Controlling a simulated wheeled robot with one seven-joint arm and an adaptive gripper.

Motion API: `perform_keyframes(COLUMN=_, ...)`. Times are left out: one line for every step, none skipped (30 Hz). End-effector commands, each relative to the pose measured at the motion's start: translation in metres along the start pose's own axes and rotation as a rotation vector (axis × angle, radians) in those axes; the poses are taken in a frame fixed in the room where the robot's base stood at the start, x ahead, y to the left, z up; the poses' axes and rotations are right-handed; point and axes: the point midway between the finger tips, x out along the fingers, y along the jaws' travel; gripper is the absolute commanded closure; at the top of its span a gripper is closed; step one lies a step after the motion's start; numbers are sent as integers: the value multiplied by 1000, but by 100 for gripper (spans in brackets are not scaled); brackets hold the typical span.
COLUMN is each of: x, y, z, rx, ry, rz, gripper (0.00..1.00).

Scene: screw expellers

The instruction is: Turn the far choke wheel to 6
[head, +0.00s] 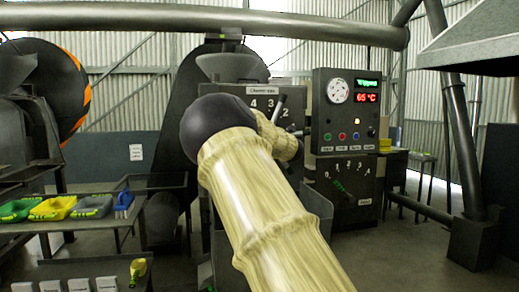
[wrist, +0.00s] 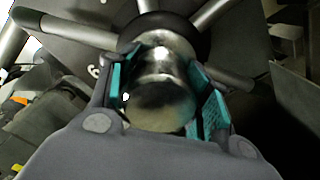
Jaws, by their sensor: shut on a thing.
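The choke wheel shows in the wrist view as a dark hub (wrist: 160,27) with several metal spokes (wrist: 215,12) around it. My gripper (wrist: 163,82) has its teal-lined fingers on either side of a shiny metal grip (wrist: 165,100) of this wheel and is shut on it. A 6 or 9 shows on the dark plate beside the left finger. In the head view the numbered plate (head: 262,104) shows 4, 3 and 2, and one spoke (head: 279,108) sticks up before it. My arm covers most of the wheel and my gripper there.
A control cabinet (head: 346,130) with a gauge and a red 65 °C readout stands right of the wheel. A bench with green, yellow and grey trays (head: 52,208) is at the left. A slanted metal post (head: 458,115) stands at the right.

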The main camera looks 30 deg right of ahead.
Motion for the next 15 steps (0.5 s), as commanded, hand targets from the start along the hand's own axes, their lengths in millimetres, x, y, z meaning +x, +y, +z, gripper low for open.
perform_keyframes(x=-2, y=-7, z=3, rx=-27, ry=-5, rz=-6, gripper=94)
perform_keyframes(x=-2, y=-8, z=5, rx=-42, ry=-7, rz=-6, gripper=94)
perform_keyframes(x=-3, y=-9, z=6, rx=-60, ry=-8, rz=-7, gripper=94)
perform_keyframes(x=-3, y=-9, z=8, rx=-73, ry=-9, rz=-8, gripper=94)
perform_keyframes(x=-3, y=-10, z=9, rx=-85, ry=-10, rz=-9, gripper=94)
perform_keyframes(x=-4, y=-10, z=10, rx=-100, ry=-10, rz=-9, gripper=94)
perform_keyframes(x=-4, y=-10, z=11, rx=-108, ry=-11, rz=-10, gripper=94)
perform_keyframes(x=-4, y=-10, z=11, rx=-116, ry=-11, rz=-10, gripper=94)
perform_keyframes(x=-4, y=-11, z=12, rx=-126, ry=-11, rz=-11, gripper=94)
perform_keyframes(x=-4, y=-11, z=12, rx=-131, ry=-11, rz=-11, gripper=94)
perform_keyframes(x=-4, y=-11, z=13, rx=-137, ry=-11, rz=-11, gripper=94)
perform_keyframes(x=-4, y=-11, z=13, rx=-142, ry=-11, rz=-12, gripper=94)
perform_keyframes(x=-4, y=-11, z=14, rx=-146, ry=-12, rz=-12, gripper=94)
perform_keyframes(x=-5, y=-11, z=14, rx=-148, ry=-12, rz=-12, gripper=94)
perform_keyframes(x=-5, y=-10, z=14, rx=-151, ry=-12, rz=-12, gripper=94)
